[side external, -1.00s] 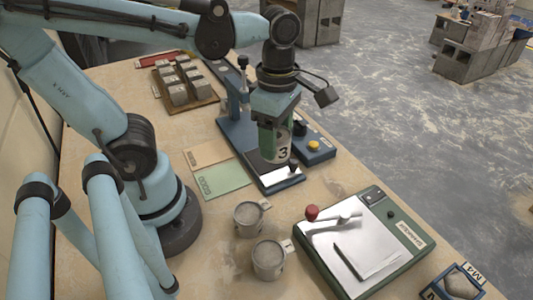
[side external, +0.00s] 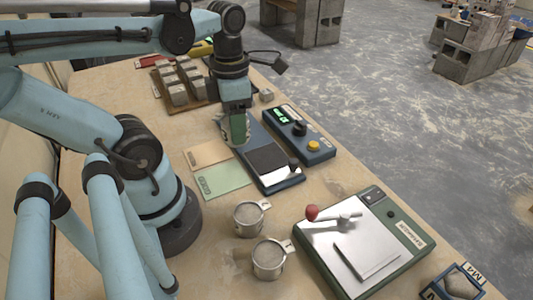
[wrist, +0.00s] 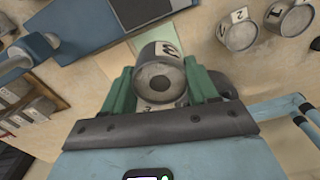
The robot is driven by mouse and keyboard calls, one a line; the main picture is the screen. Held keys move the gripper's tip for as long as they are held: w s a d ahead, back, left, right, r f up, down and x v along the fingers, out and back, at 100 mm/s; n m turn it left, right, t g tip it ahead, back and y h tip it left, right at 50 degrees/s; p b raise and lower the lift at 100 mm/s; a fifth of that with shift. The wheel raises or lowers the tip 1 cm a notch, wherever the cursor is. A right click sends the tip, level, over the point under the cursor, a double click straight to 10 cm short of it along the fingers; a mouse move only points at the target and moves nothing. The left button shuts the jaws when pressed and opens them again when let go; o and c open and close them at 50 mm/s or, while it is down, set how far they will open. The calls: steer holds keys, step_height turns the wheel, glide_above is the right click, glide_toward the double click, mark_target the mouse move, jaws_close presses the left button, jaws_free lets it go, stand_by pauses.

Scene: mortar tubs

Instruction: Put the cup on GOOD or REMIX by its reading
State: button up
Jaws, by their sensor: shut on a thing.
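My gripper (side external: 236,136) is shut on the grey cup (wrist: 165,72) marked 3, which sits between its green fingers in the wrist view. In the side view the fingers largely hide the cup, held near the far end of the tan card (side external: 208,155). The green card (side external: 223,180), lettered GOOD, lies nearer the camera and is bare. The tan card's lettering is too small to read. The blue tester (side external: 268,158) has an empty dark pad. Its console display (side external: 281,115) is lit green, with digits too small to read.
Two other cups, marked 1 (wrist: 291,16) and 2 (wrist: 238,33), stand on the table. A flat plate device (side external: 355,245) with a red knob is at the near right. A board of grey blocks (side external: 178,92) lies at the far left.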

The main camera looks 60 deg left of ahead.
steer(key=s+a+f, duration=0.1)
steer(key=a+f, duration=0.1)
steer(key=a, duration=0.1)
steer(key=a+f, duration=0.2)
steer(key=a, duration=0.2)
steer(key=s+a+f, duration=0.1)
steer(key=a+f, duration=0.2)
steer(key=a, duration=0.1)
steer(key=shift+s+a, duration=0.15)
steer(key=shift+s, duration=0.2)
steer(key=shift+f, duration=2)
steer(key=shift+f, duration=0.1)
steer(key=o, duration=1.4)
step_height(320, 180, up, 12)
